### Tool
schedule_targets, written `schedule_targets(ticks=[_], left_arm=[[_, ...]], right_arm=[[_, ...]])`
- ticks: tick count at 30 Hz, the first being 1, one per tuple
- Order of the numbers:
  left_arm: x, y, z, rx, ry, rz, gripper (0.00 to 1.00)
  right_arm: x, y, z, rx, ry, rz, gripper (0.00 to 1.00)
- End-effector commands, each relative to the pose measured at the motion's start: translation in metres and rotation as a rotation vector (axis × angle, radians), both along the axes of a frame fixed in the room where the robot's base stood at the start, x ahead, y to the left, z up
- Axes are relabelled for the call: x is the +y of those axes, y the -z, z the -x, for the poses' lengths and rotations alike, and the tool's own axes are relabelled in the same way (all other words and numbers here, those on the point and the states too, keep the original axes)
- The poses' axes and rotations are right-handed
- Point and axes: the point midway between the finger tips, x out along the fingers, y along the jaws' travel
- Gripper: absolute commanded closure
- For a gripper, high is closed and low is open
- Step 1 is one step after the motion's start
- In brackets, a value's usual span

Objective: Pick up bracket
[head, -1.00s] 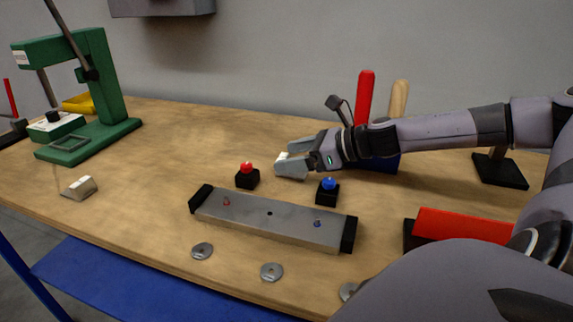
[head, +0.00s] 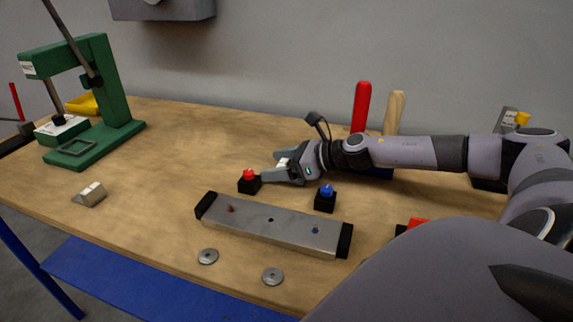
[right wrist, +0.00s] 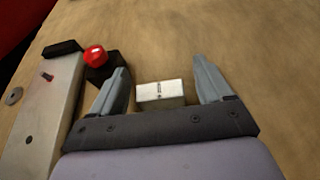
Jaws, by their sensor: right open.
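A small metal bracket with a pale top shows in the right wrist view (right wrist: 161,93), between the two fingers of my right gripper (right wrist: 160,65), with gaps on both sides. In the head view this bracket (head: 283,162) is mostly hidden by the fingers. My right gripper (head: 272,167) is open and low over the table, its near finger close beside the red button block. A second, similar bracket (head: 91,194) lies on the table at the left, in front of the green press. My left gripper is not in view.
The red button (head: 249,181) and blue button (head: 325,198) stand behind a long metal plate (head: 275,225) with black ends. Washers (head: 207,256) lie in front. A green press (head: 85,105) stands at the left. Red and wooden handles (head: 361,107) rise behind my right arm. The table's middle left is clear.

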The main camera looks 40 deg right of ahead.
Motion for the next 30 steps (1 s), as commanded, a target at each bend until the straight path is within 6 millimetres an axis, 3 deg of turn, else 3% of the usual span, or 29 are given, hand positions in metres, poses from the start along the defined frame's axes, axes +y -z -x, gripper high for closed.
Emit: schedule_targets(ticks=[12, 13, 18, 20, 21, 30], left_arm=[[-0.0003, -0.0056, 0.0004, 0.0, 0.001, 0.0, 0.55], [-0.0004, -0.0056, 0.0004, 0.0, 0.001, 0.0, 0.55], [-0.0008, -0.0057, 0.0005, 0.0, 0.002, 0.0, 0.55], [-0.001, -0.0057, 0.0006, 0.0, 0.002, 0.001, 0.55], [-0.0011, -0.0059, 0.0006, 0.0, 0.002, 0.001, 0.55], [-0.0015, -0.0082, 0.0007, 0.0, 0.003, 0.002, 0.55]], right_arm=[[0.0046, 0.0034, -0.007, 0.0, -0.002, 0.002, 0.21], [0.0046, 0.0035, -0.0069, 0.0, -0.002, 0.002, 0.25], [0.0045, 0.0033, -0.0069, 0.0, -0.002, 0.002, 0.77], [0.0045, 0.003, -0.0069, 0.0, -0.002, 0.002, 0.78], [0.0044, 0.003, -0.007, 0.0, -0.002, 0.002, 0.83], [0.0042, -0.0031, -0.0072, -0.002, -0.002, 0.003, 0.83]])
